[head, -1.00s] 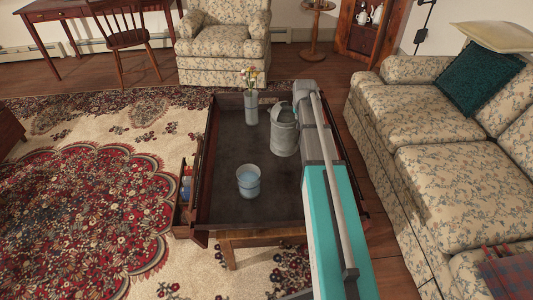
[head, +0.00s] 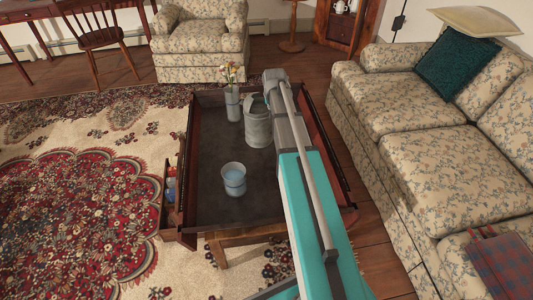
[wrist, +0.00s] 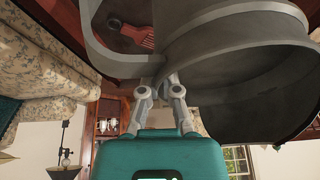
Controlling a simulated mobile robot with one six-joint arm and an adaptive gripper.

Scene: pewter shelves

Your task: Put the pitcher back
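The pitcher (head: 257,124) is a grey metal vessel, upright over the far right part of the dark coffee table top (head: 207,158). I cannot tell if its base touches the table. In the wrist view the pitcher's body (wrist: 235,65) fills the upper right, with its looped handle (wrist: 93,35) at the upper left. My gripper (wrist: 161,80) is shut on the handle where it meets the body. In the head view my arm hides the gripper and the pitcher's right side.
A vase with flowers (head: 233,104) stands close left of the pitcher. A blue-grey cup (head: 233,180) stands nearer on the table. A floral sofa (head: 420,140) lines the right and an armchair (head: 200,40) stands behind. A drawer (head: 169,200) is open at the table's left.

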